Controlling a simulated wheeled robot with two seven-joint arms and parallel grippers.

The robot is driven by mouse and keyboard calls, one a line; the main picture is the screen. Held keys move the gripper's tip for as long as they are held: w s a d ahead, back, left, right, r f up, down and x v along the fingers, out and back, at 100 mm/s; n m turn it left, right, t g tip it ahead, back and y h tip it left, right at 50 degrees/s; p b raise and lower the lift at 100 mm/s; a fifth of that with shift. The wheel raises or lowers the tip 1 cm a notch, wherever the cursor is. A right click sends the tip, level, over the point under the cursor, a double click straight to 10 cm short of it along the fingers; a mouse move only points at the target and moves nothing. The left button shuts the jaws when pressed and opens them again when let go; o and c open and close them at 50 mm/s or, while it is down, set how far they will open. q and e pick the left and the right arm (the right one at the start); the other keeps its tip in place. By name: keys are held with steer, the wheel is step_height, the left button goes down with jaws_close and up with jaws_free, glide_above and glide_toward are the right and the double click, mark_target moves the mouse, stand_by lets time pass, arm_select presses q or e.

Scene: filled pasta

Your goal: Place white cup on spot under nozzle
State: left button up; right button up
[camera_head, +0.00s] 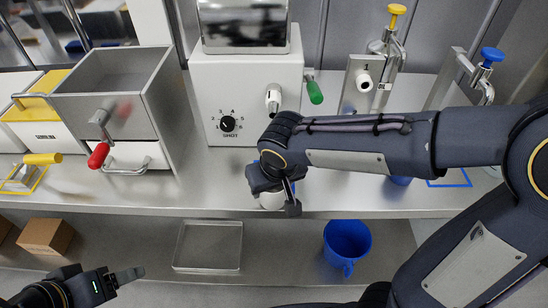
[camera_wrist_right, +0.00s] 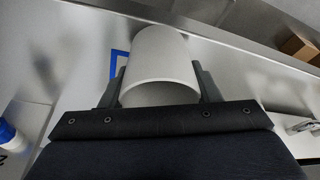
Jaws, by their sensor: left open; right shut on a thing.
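The white cup (camera_wrist_right: 158,62) sits between the fingers of my right gripper (camera_wrist_right: 163,86), which is shut on it. In the head view my right gripper (camera_head: 287,198) is above the counter's front part, below the white machine, and hides most of the cup (camera_head: 271,202). A white nozzle (camera_head: 273,98) sticks out of the white machine (camera_head: 246,90) with the dial. A blue outline (camera_wrist_right: 117,65) shows beside the cup in the wrist view; my right arm hides most of that area in the head view. My left gripper (camera_head: 122,278) is open and empty at the lower left.
A steel hopper (camera_head: 105,95) with a red-handled lever stands left of the machine. Nozzles with yellow (camera_head: 397,10) and blue (camera_head: 492,55) knobs are at the right. A blue outlined square (camera_head: 455,183) lies below them. A blue mug (camera_head: 347,243) and metal tray (camera_head: 208,246) are on the lower shelf.

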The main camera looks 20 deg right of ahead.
steer(key=w, duration=0.2)
steer(key=w+d+p, duration=0.1)
steer(key=w, duration=0.2)
steer(key=w+d, duration=0.1)
steer(key=w, duration=0.1)
steer(key=shift+w+d, duration=0.1)
steer(key=shift+w, duration=0.2)
steer(key=shift+s+f+p, duration=0.1)
steer(key=shift+f+p, duration=0.15)
steer(key=shift+p, duration=0.15)
steer(key=shift+f, duration=0.1)
steer(key=shift+f+b, duration=0.15)
steer(key=shift+b, duration=0.15)
steer(key=o, duration=1)
